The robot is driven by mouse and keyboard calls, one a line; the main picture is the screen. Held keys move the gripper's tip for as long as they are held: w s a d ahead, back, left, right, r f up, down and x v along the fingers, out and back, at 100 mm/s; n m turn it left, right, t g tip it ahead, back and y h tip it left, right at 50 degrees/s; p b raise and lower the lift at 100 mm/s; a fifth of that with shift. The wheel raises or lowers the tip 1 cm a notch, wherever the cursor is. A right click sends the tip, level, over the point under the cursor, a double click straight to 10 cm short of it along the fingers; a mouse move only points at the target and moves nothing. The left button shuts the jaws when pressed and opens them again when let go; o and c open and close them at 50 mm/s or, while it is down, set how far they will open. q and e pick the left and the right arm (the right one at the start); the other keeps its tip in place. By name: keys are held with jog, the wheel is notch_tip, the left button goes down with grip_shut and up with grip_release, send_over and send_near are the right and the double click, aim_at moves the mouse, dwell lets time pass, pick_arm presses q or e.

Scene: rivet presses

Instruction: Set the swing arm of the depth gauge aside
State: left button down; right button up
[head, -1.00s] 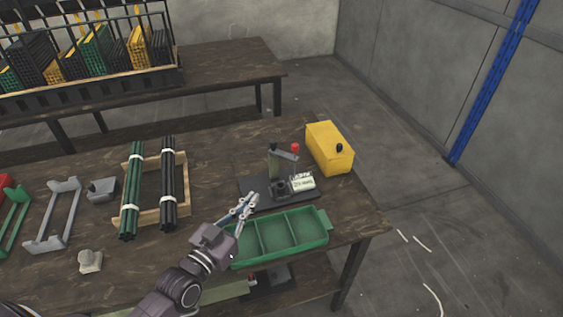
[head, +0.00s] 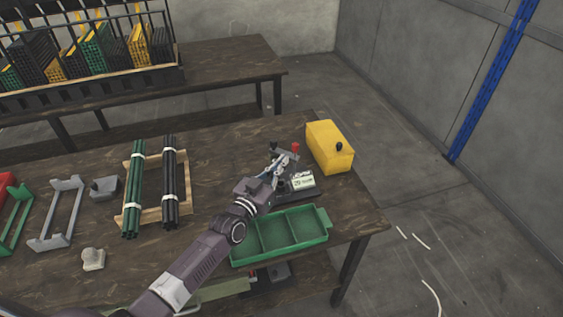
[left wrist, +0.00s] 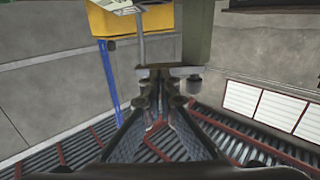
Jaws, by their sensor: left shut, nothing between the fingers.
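The gauge stands on a dark base (head: 312,191) near the right end of the table, with a red knob (head: 295,147) at its top and a small white label or display (head: 303,182) at its front. My left gripper (head: 279,161) is shut and empty at the gauge, covering much of its post and arm. In the left wrist view the shut fingertips (left wrist: 160,78) are at a dark crosspiece (left wrist: 176,71) beside a grey-green post (left wrist: 196,35); I cannot tell whether they touch it. A thin pale rod (left wrist: 140,45) stands left of the post. My right gripper is not in view.
A green divided tray (head: 322,240) lies in front. Green and black rod bundles (head: 170,190) lie in a wooden rack to the left. Bare tabletop lies between rack and gauge.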

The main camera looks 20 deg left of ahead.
aim_at(293, 156)
pick_arm(q)
jog(key=shift+w, duration=0.1)
dwell(0.4)
jog(key=shift+w+d+n+y+p, duration=0.1)
jog(key=shift+d+n+y+p, duration=0.15)
jog(key=shift+y+p, duration=0.3)
jog(key=shift+w+n+y+p, duration=0.1)
jog(key=shift+n+y+p, duration=0.15)
jog(key=shift+n+p, duration=0.15)
jog(key=shift+w+d+n+y+p, duration=0.45)
jog(key=shift+w+d+y, duration=0.05)
jog(key=shift+w+y, duration=0.3)
jog(key=shift+w+d+n+y+p, duration=0.45)
jog(key=shift+w+y, duration=0.25)
jog(key=shift+y, duration=0.1)
jog(key=shift+w, duration=0.1)
